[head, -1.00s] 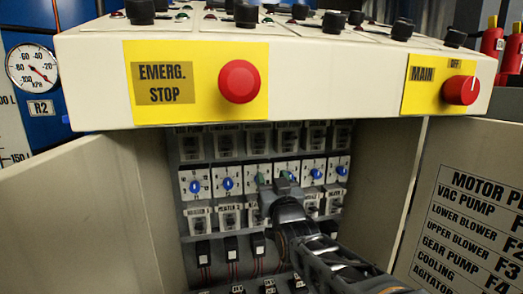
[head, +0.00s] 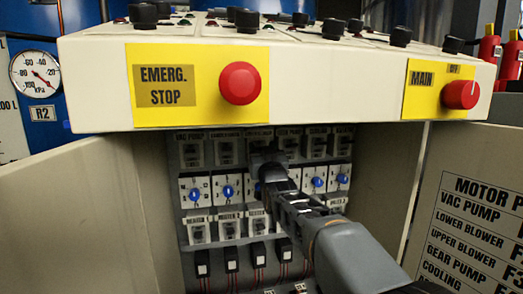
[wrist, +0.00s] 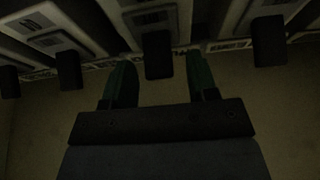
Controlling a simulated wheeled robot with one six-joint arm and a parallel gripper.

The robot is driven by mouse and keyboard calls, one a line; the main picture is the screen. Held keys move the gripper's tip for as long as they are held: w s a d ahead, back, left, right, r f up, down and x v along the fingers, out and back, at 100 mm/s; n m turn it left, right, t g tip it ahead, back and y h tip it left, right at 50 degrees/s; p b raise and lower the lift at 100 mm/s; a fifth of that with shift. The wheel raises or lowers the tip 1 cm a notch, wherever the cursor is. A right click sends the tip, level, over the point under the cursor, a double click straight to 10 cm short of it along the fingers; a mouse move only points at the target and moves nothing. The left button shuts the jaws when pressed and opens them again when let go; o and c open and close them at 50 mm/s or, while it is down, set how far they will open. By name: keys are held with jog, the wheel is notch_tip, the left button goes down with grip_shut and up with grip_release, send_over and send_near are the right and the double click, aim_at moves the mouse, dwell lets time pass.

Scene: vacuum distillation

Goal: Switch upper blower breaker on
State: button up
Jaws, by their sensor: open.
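The upper blower breaker (head: 257,141) is the third from the left in the top row inside the cabinet. My gripper covers its lower part in the head view, so its lever position there cannot be read. In the wrist view a black breaker lever (wrist: 157,54) sticks out between the tips of my two green fingers. My gripper (wrist: 158,78) is open, with a gap on each side of the lever. In the head view my gripper (head: 267,160) is right at the third column, close to the panel.
The vacuum pump breaker (head: 191,153) and lower blower breaker (head: 226,151) stand to the left, the gear pump breaker (head: 288,146) to the right. Blue-knobbed units (head: 228,190) sit below. The console overhang (head: 330,90) is above, and the open doors (head: 65,215) flank the cabinet.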

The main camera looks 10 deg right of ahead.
jog(key=shift+w+r, duration=0.2)
jog(key=shift+w, duration=0.3)
jog(key=c, duration=0.9)
jog(key=shift+r+p, duration=0.3)
jog(key=shift+p, duration=0.1)
jog(key=shift+r+g+p, duration=0.2)
jog(key=shift+g+p, duration=0.4)
jog(key=shift+p, duration=0.3)
jog(key=shift+w+f, duration=0.1)
jog(key=shift+f, duration=0.1)
jog(key=o, duration=0.9)
